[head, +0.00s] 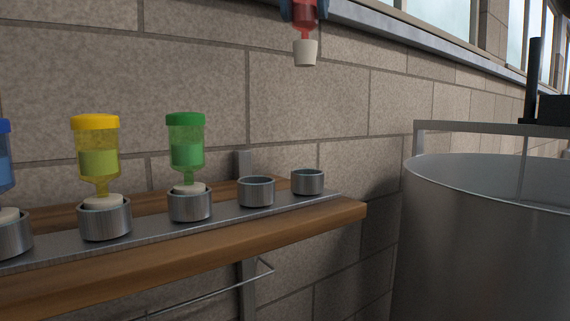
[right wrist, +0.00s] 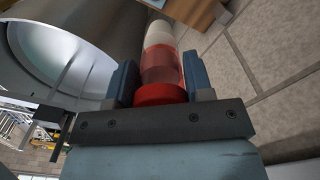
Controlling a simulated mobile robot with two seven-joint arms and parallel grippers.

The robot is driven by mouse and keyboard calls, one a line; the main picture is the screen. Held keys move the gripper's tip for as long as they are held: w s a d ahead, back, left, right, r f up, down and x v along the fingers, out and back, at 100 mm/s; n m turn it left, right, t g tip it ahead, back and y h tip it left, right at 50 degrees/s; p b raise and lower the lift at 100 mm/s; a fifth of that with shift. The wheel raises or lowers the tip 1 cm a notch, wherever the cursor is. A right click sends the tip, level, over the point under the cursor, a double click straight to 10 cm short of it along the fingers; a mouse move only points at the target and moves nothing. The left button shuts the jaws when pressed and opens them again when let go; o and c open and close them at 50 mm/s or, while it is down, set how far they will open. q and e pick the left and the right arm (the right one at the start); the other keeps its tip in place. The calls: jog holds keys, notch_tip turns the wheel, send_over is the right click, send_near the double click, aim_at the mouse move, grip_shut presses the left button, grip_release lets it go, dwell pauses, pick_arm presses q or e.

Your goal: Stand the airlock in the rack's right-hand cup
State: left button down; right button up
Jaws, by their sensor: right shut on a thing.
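The red airlock (head: 305,34) hangs upright at the top of the head view, its white stopper pointing down. My right gripper (head: 303,9) is shut on its body; its blue fingers sit on either side. In the right wrist view the airlock (right wrist: 161,68) lies between the fingers, red cap nearest the palm. The rack (head: 225,214) is a grey metal strip with a row of metal cups. Its right-hand cup (head: 308,183) looks empty and appears well below the stopper in the picture, with a clear gap. My left gripper is not in view.
Green (head: 187,145), yellow (head: 97,150) and blue (head: 5,160) airlocks stand in cups to the left. Another empty cup (head: 256,193) adjoins the right-hand one. The wooden shelf (head: 330,218) ends just right of it. A large steel tank (head: 480,235) stands at right.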

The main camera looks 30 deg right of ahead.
aim_at(309, 64)
jog(key=f, duration=0.1)
jog(key=s+f, duration=0.1)
jog(key=f, duration=0.3)
jog(key=shift+s, duration=0.3)
jog(key=shift+w+f, duration=0.15)
jog(key=shift+f, duration=3.5)
jog(key=shift+w+f, duration=0.15)
jog(key=shift+f, duration=3.45)
jog(key=o, duration=0.9)
jog(key=shift+f, duration=0.1)
jog(key=shift+o, duration=0.2)
notch_tip(309, 64, up, 12)
jog(key=shift+r, duration=0.15)
